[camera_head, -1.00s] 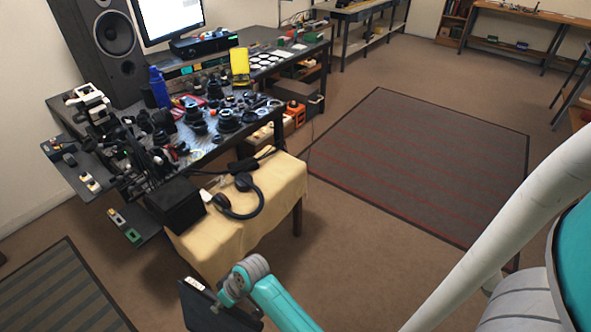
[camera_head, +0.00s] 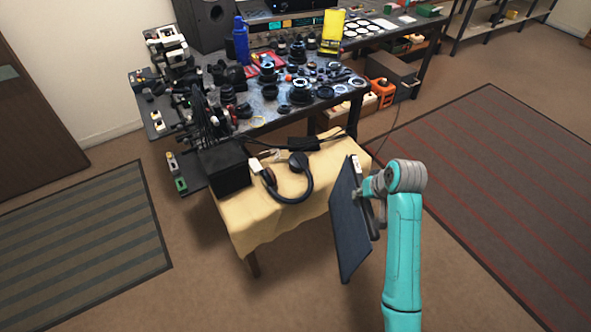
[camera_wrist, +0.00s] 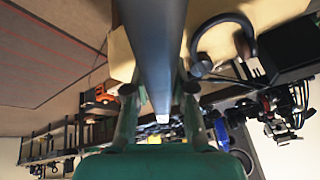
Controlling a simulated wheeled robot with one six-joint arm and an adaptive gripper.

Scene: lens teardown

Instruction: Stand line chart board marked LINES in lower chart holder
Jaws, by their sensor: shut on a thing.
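A dark flat board (camera_head: 350,225) hangs steeply tilted in front of the right side of the cloth-covered table. A small white label shows at its top edge, too small to read. My gripper (camera_head: 370,190) is shut on the board near its upper right edge. In the wrist view the board (camera_wrist: 155,45) shows nearly edge-on between the two fingers of my gripper (camera_wrist: 158,100). I cannot make out the lower chart holder for certain in either view.
The yellow cloth-covered table (camera_head: 250,230) carries headphones (camera_head: 310,180) and a black box (camera_head: 223,167). The dark workbench (camera_head: 340,113) behind is crowded with lens parts. Low shelves (camera_head: 195,184) with small blocks jut out at its left. Floor and rugs are clear.

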